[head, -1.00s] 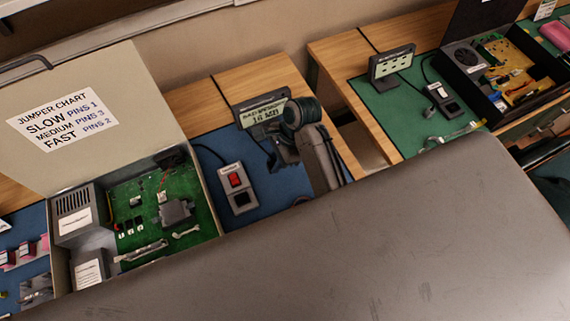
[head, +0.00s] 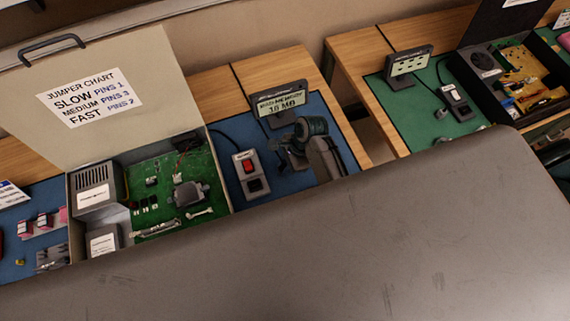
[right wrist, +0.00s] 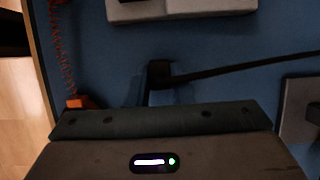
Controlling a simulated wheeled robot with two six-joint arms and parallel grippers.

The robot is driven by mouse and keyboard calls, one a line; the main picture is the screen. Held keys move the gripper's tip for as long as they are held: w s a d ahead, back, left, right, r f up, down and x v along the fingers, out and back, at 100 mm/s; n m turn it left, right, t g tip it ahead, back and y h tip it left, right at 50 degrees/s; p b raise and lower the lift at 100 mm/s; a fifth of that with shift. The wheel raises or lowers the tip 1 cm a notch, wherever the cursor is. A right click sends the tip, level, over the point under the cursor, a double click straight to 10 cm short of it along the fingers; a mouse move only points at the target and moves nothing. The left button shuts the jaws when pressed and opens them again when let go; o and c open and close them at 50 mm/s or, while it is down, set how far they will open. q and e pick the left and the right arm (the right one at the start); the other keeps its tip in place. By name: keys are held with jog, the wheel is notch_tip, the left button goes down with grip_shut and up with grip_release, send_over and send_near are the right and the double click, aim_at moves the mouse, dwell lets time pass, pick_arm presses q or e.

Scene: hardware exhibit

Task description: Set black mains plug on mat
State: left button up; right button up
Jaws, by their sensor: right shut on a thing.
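My right gripper (head: 290,156) reaches down over the blue mat (head: 286,184), in front of a small display and right of the red switch box. In the right wrist view it is shut on the black mains plug (right wrist: 159,72). A dark cable runs from the plug to the right. The plug appears close over the blue mat (right wrist: 225,45), but I cannot tell whether it touches it. In the head view the plug is hard to tell from the dark gripper. My left gripper is not in view.
The switch box (head: 250,174) and display (head: 280,103) stand close by on the mat. The open beige case (head: 219,180) is to the left. A green mat (head: 425,125) lies on the bench to the right. An orange coiled cord (right wrist: 60,50) runs near the mat edge.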

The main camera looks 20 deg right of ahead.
jog(key=o, duration=0.7)
jog(key=shift+d+f, duration=0.1)
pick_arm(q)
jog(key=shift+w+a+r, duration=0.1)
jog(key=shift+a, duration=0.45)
pick_arm(e)
jog(key=shift+o, duration=0.2)
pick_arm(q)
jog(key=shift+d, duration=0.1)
pick_arm(e)
jog(key=shift+r, duration=0.25)
jog(key=shift+d+r, duration=0.15)
jog(key=shift+r, duration=0.2)
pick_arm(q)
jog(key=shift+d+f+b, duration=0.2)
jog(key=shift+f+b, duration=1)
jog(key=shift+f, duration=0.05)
pick_arm(e)
jog(key=v, duration=1.1)
jog(key=shift+d, duration=0.1)
